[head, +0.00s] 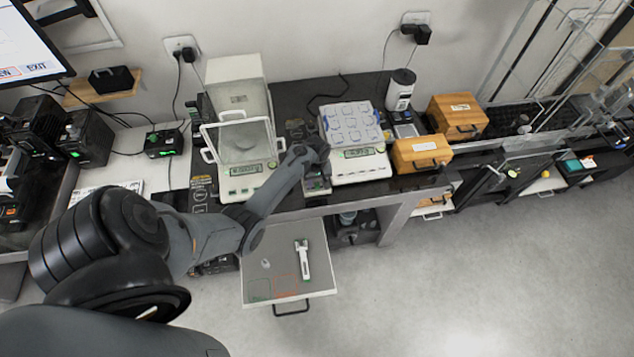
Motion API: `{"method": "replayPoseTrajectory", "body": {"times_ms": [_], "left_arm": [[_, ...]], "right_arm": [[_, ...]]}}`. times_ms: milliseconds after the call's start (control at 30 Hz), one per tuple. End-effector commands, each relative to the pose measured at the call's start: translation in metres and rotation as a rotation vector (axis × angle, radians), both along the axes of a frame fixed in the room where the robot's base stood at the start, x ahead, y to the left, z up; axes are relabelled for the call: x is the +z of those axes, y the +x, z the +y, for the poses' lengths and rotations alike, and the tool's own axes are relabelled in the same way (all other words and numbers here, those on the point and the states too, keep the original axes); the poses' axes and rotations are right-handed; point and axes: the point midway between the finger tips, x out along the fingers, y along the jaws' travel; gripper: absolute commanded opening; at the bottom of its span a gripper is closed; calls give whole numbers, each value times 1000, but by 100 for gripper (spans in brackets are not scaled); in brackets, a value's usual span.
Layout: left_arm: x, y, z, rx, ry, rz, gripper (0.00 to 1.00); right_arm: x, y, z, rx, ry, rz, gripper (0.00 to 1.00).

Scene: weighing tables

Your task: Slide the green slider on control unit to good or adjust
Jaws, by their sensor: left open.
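A small dark device with a green part (317,183), which looks like the control unit, sits at the table's front edge between two scales. My left gripper (314,163) is directly over its back part and hides much of it. The fingers are very small here and mostly covered by my own wrist, so I cannot tell whether they touch the slider. The left gripper is open. The slider's position and the good or adjust marks cannot be made out. My right gripper is not in view.
An analytical balance (240,185) with a glass chamber stands left, a flat scale (362,170) with a pale tray right. Wooden boxes (420,152) stand further right. An open drawer (322,275) holding a white tool (303,258) sticks out below. A dark green-lit box (165,143) sits left.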

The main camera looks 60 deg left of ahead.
Motion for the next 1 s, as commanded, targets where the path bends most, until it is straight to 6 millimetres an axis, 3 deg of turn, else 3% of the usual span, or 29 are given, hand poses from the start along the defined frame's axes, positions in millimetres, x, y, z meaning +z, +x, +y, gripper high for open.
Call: {"method": "replayPoseTrajectory", "body": {"times_ms": [367, 667, 1000], "left_arm": [[-4, 0, 0, 0, 1, -1, 45], [-4, 0, 0, 0, 1, 0, 0], [-3, 0, -1, -4, 0, 0, 0]], "right_arm": [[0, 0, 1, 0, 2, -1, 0], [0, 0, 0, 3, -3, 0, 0], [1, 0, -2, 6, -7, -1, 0]]}}
